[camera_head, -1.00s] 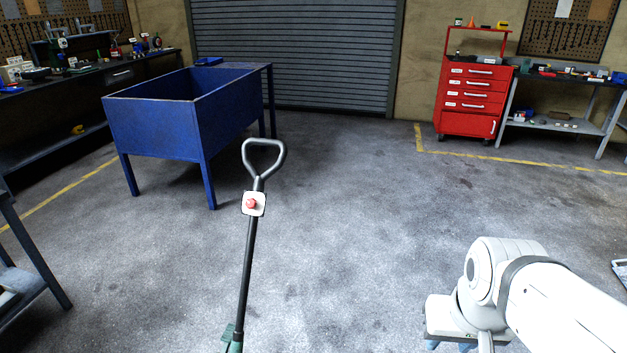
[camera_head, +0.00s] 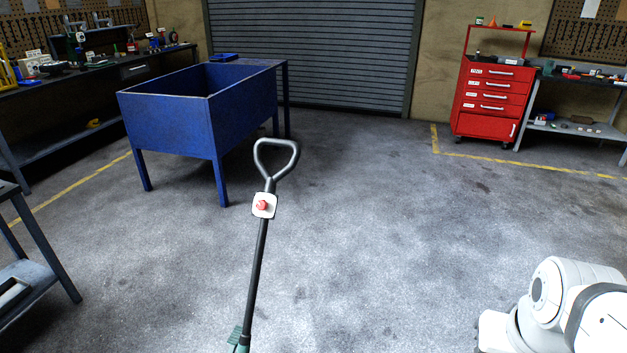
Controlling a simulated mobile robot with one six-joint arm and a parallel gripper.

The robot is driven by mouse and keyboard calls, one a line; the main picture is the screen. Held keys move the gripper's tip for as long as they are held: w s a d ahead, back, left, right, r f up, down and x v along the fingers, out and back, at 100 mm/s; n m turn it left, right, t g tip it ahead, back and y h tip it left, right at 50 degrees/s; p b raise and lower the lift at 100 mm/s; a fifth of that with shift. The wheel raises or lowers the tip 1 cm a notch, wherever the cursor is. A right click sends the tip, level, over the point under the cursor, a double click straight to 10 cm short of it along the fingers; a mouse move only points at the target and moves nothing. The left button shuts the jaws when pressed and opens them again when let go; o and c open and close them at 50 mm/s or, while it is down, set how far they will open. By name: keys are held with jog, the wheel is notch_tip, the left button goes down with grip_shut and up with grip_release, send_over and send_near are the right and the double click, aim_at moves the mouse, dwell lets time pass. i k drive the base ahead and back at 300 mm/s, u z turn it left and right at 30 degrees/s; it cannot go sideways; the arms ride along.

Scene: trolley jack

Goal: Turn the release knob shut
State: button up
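The red release knob (camera_head: 262,205) sits on a white square plate (camera_head: 266,212) on the trolley jack's black handle shaft (camera_head: 257,275). A grey loop grip (camera_head: 276,159) tops the handle, which stands nearly upright with a slight lean. A bit of the jack's green body (camera_head: 239,340) shows at the bottom edge. Part of my white arm shows at the lower right, well apart from the knob. My gripper is out of the picture. The knob's turn position is too small to read.
A blue bin on legs (camera_head: 165,122) stands behind the handle to the left. A grey bench (camera_head: 30,270) is at the left edge. A red tool cabinet (camera_head: 488,100) stands at the back right. The floor (camera_head: 390,230) right of the handle is clear.

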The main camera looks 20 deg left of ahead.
aim_at(261, 205)
jog(key=i, duration=2.7)
jog(key=u, duration=1.7)
jog(key=k, duration=0.1)
jog(key=u, duration=1.8)
jog(key=i, duration=1)
jog(key=u, duration=0.05)
